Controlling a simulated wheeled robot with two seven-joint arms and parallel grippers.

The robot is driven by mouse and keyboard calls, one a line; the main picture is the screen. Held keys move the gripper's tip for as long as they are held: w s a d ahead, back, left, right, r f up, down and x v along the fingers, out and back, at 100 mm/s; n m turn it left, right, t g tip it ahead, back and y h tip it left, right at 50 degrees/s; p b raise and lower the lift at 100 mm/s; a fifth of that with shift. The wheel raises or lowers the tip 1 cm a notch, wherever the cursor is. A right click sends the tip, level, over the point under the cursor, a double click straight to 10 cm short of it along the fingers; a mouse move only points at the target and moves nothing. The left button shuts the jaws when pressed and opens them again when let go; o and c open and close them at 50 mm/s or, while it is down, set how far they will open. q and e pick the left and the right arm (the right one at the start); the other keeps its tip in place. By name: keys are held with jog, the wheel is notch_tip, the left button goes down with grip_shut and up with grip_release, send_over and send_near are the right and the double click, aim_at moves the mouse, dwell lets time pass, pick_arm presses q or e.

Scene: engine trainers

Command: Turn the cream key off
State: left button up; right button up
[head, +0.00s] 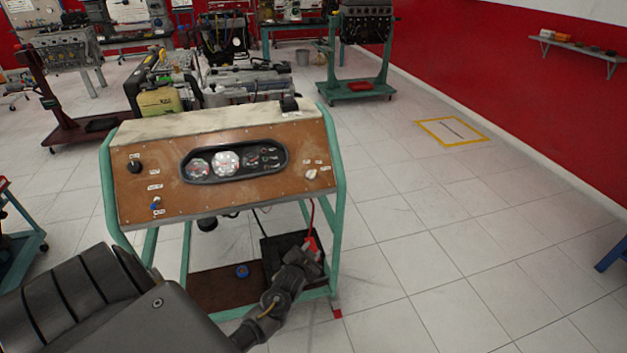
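The cream key (311,174) is a small pale knob on the right side of the brown instrument panel (240,190), with small white labels around it. My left arm comes in from the lower left, and its dark gripper (306,256) is below the panel, in front of the stand's lower right part. The gripper is apart from the key, well below it. Its fingers are small and dark against a black box, so I cannot tell whether they are open or shut. My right gripper is not in view. The key's exact turn is too small to read.
The panel also has a gauge cluster (235,160), a black knob (135,166) and a blue switch (156,204). Green frame tubes (336,230) edge the stand. A red cable end (312,244) hangs beside my gripper.

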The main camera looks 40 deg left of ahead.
aim_at(312, 178)
pick_arm(q)
jog(key=w+a+r+n+t+y, duration=0.1)
jog(key=w+a+r+t+y, duration=0.15)
jog(key=r, duration=0.75)
jog(key=w+a+r+t+y, duration=0.1)
jog(key=a+r, duration=0.2)
jog(key=r, duration=0.6)
jog(key=x, duration=1.1)
jog(key=shift+w+d+f, duration=0.1)
jog(key=shift+d, duration=0.1)
grip_shut()
